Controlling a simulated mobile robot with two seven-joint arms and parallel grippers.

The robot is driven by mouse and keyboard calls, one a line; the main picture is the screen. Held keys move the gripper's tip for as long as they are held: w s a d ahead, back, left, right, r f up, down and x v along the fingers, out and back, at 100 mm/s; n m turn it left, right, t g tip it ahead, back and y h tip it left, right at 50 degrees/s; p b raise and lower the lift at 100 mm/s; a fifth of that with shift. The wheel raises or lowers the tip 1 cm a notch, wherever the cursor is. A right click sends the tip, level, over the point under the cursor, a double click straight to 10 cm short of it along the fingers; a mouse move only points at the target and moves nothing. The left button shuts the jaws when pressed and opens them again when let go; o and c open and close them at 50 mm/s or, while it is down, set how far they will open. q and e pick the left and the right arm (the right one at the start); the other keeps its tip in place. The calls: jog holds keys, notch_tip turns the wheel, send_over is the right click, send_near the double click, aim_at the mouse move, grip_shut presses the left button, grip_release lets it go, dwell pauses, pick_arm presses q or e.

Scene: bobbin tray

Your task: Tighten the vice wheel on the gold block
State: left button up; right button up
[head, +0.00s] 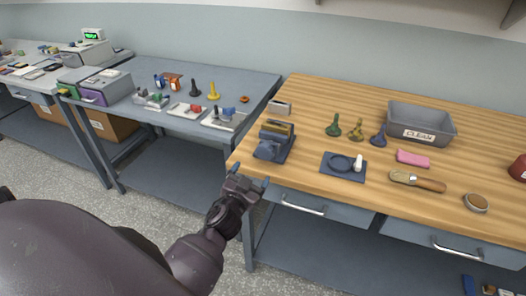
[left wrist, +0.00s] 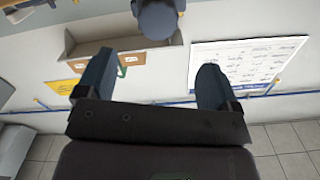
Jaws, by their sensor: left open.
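The vice (head: 273,140) is a small dark blue-grey piece near the left edge of the wooden bench. The gold block (head: 277,128) sits in its upper part, between the jaws. The vice wheel (head: 265,149) is the rounded blue-grey part on its near side. My left gripper (head: 250,175) is open and empty, just off the bench's front left corner, nearer than the wheel and apart from it. In the left wrist view its fingers (left wrist: 157,58) are spread, with a rounded blue-grey part beyond them at the top; I cannot tell what it is. My right gripper is not in view.
A blue mat (head: 343,173) with a ring and white piece lies right of the vice. A small holder (head: 279,108) stands behind it. Farther right are a grey bin (head: 421,111), pink block (head: 412,158) and brush (head: 417,181). A blue-grey table (head: 232,76) stands left.

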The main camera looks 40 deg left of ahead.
aim_at(264, 155)
pick_arm(q)
jog(key=w, duration=0.3)
jog(key=w+a+n, duration=0.1)
jog(key=w, duration=0.3)
jog(key=w+a+n, duration=0.1)
jog(key=w, duration=0.2)
jog(key=shift+w+a+f, duration=0.2)
jog(key=shift+w, duration=0.1)
jog(key=c, duration=0.9)
